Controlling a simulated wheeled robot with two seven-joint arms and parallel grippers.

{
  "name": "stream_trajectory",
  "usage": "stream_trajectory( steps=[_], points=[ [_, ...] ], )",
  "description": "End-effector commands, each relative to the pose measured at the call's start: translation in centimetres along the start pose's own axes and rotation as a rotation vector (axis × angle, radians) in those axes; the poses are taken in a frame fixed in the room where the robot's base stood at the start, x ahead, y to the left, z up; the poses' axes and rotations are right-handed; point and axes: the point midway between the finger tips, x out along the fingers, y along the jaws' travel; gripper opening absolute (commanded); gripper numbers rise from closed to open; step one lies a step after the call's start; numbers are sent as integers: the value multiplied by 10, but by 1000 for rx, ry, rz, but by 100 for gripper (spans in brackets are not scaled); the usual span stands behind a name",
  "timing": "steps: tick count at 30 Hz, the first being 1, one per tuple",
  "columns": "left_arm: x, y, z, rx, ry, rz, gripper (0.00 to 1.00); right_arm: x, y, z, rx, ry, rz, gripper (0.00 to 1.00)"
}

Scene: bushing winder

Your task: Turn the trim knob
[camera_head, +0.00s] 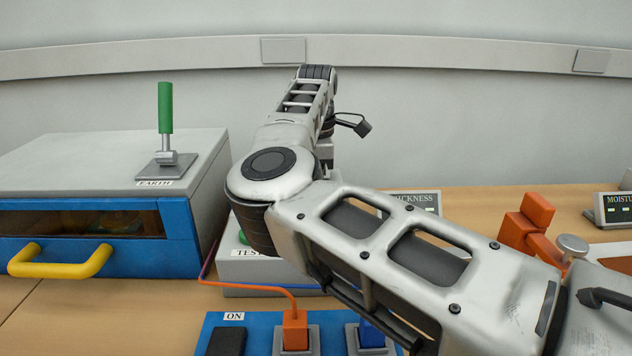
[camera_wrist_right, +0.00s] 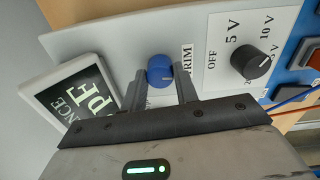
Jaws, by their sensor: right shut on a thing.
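The trim knob (camera_wrist_right: 160,70) is round and blue, on a white panel marked TRIM in the right wrist view. My right gripper (camera_wrist_right: 159,77) has one finger on each side of the knob and is shut on it. The lower part of the knob lies between the fingers. In the head view my right arm reaches from the lower right to the middle back and hides the knob and the fingertips. My left gripper is not in view.
A black selector knob (camera_wrist_right: 250,62) marked OFF, 5 V and 10 V sits beside TRIM. A tilted display (camera_wrist_right: 85,100) stands at the left. A blue-fronted box (camera_head: 95,270) has a yellow handle and a green EARTH lever (camera_head: 165,115). An orange plug (camera_head: 295,330) and cables lie in front.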

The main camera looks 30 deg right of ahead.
Motion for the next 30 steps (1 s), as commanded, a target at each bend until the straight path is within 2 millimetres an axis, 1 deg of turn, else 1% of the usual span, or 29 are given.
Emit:
stream_trajectory(
  steps=[18,24,30],
  points=[
    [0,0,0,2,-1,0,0,-1,1,0,-575,16,4,7],
    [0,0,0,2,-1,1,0,-1,1,0,-723,20,5,7],
    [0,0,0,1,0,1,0,-2,2,0,-825,23,5,7]
  ],
)
